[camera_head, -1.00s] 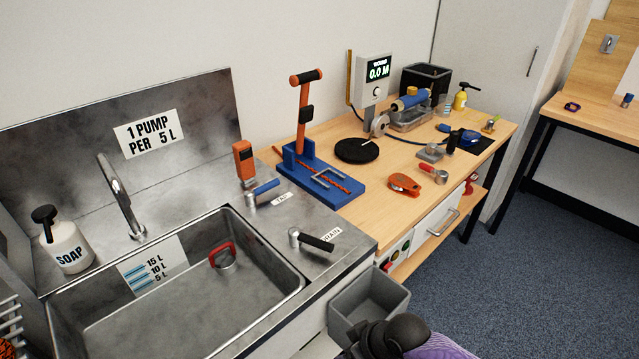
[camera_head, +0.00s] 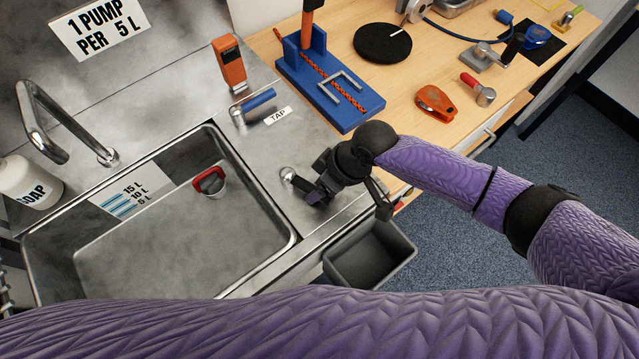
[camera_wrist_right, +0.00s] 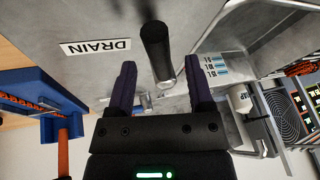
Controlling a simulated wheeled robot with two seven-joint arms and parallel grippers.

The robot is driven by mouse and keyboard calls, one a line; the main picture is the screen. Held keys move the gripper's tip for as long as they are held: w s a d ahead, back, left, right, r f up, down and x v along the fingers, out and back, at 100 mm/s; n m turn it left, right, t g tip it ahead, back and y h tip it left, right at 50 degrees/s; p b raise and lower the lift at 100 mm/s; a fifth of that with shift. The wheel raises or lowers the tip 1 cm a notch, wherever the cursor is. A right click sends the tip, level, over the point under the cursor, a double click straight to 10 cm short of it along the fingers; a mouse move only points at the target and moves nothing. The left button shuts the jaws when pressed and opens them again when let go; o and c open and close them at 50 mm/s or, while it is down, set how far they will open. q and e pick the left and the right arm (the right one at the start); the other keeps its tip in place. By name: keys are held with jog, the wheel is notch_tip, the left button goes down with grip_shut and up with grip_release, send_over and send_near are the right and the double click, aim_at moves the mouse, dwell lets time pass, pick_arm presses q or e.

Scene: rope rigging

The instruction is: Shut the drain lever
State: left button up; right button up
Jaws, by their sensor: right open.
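The drain lever (camera_head: 288,174) sits on the steel counter right of the sink, its silver pivot showing in the head view and its black handle mostly covered by my right gripper (camera_head: 316,190). In the right wrist view the lever's black handle (camera_wrist_right: 157,50) points towards the gap between the open fingers of my right gripper (camera_wrist_right: 161,76), its near end appearing between the fingertips. No grip on it shows. The DRAIN label (camera_wrist_right: 95,47) lies beside it. My left gripper is not in view.
The blue tap lever (camera_head: 259,101) and TAP label (camera_head: 278,116) are behind the drain lever. The sink (camera_head: 130,240) with a red-handled plug (camera_head: 209,181) is left. A grey bin (camera_head: 370,262) hangs at the counter front. A blue stand (camera_head: 330,92) stands on the wooden bench.

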jog(key=shift+a+f, duration=0.3)
jog(key=shift+f, duration=0.35)
jog(key=shift+w, duration=0.1)
grip_shut()
dwell(0.9)
